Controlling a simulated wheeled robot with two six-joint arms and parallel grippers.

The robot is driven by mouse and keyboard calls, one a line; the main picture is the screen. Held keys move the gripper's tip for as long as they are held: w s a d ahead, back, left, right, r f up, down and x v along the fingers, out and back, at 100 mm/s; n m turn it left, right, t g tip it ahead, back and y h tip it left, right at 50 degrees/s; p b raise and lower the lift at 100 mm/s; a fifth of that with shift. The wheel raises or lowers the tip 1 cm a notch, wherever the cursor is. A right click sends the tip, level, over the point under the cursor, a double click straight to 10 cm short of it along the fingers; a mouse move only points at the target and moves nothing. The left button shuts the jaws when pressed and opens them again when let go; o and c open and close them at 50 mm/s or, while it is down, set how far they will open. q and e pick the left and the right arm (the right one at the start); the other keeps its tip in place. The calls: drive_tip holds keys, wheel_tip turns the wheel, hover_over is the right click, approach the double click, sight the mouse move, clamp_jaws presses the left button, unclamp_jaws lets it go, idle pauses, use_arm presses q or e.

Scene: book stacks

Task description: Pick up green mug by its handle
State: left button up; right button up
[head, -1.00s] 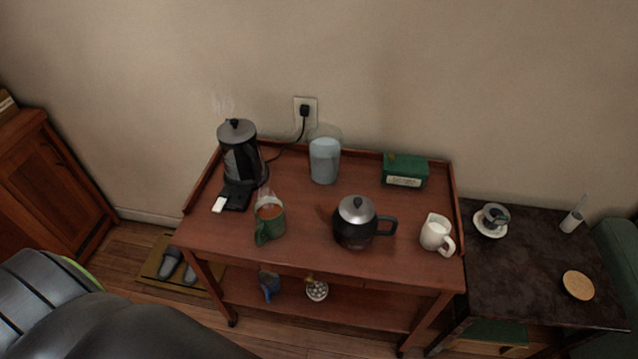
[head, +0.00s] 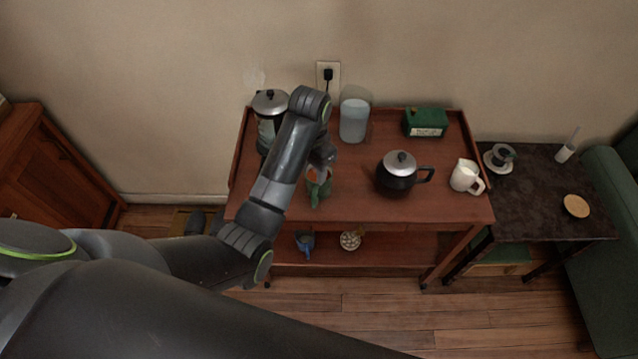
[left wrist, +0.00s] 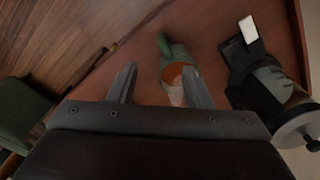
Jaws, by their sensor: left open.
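The green mug (head: 316,190) stands on the wooden cart near its front edge, holding an orange-brown drink. In the head view my left gripper (head: 323,156) is just above and behind it, partly covering it. In the left wrist view the open left gripper (left wrist: 158,70) points toward the green mug (left wrist: 177,52). The mug lies ahead of the jaws, toward the right finger, which overlaps its rim in the picture. The green handle (left wrist: 163,44) sticks out toward the cart's front edge. Nothing is held. My right gripper is not in view.
On the cart (head: 440,208) stand a coffee maker (head: 270,104), partly behind my arm, a pale water jug (head: 354,120), a black kettle (head: 397,172), a white creamer (head: 465,176) and a green box (head: 425,122). A dark side table (head: 540,205) stands at the right.

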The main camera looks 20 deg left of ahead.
sight(312, 198)
use_arm(q)
wheel_tip(312, 198, down, 12)
drive_tip(key=shift+a+r, duration=0.1)
drive_tip(key=shift+r, duration=0.05)
drive_tip(key=shift+w+f, duration=0.15)
drive_tip(key=shift+f, duration=1.2)
drive_tip(key=shift+w+f, duration=0.15)
drive_tip(key=shift+f, duration=1.15)
clamp_jaws()
